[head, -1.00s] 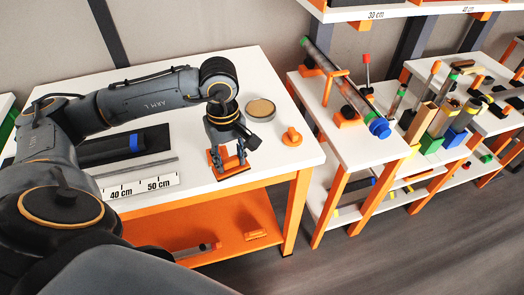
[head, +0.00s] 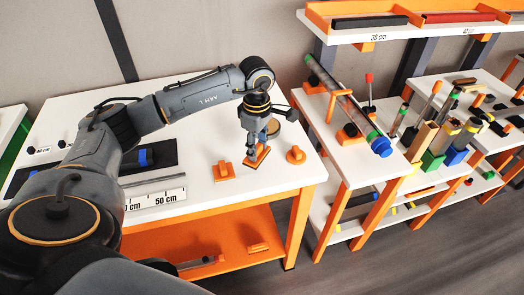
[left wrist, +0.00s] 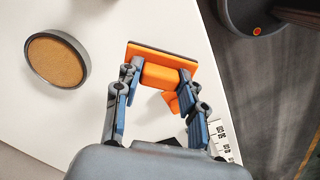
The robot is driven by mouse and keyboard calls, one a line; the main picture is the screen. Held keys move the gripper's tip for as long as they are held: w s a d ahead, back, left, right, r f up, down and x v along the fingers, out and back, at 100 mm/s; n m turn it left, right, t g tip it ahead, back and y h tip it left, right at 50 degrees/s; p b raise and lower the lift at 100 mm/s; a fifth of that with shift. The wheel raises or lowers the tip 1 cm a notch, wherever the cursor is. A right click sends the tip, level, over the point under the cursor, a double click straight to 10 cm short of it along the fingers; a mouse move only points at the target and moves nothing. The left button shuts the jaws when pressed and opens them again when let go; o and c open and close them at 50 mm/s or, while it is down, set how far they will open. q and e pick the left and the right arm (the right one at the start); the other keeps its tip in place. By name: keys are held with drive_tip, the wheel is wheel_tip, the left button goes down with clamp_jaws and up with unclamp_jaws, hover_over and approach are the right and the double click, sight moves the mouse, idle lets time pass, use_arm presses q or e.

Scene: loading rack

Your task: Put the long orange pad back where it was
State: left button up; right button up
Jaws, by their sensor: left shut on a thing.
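My left gripper (head: 254,148) is over the white table near its right end, pointing down. It is shut on an orange pad (head: 259,158), a flat plate with a raised grip block. In the left wrist view the fingers (left wrist: 160,82) close on the block from both sides, and the pad's plate (left wrist: 160,50) shows beyond them. I cannot tell whether its plate touches the table. A second orange pad with a square base (head: 222,172) stands on the table to the left of the gripper. My right gripper is not in view.
A round orange knob (head: 295,155) stands right of the held pad. A cork-topped disc (left wrist: 57,58) lies close by. A ruler strip (head: 158,200) and a dark mat (head: 164,164) are to the left. Another rack (head: 372,168) holding tubes stands at the right.

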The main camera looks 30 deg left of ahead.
sight(262, 151)
use_arm(q)
drive_tip(key=shift+w+d+f, duration=0.15)
drive_tip(key=shift+w+f, duration=0.45)
drive_tip(key=shift+f, duration=0.1)
wheel_tip(262, 151, down, 3)
drive_tip(key=shift+w+d+r+p, duration=0.1)
drive_tip(key=shift+w+p, duration=0.05)
drive_tip(key=shift+p, duration=0.9)
drive_tip(key=shift+f, duration=0.45)
drive_tip(key=shift+f, duration=0.15)
drive_tip(key=o, duration=1.1)
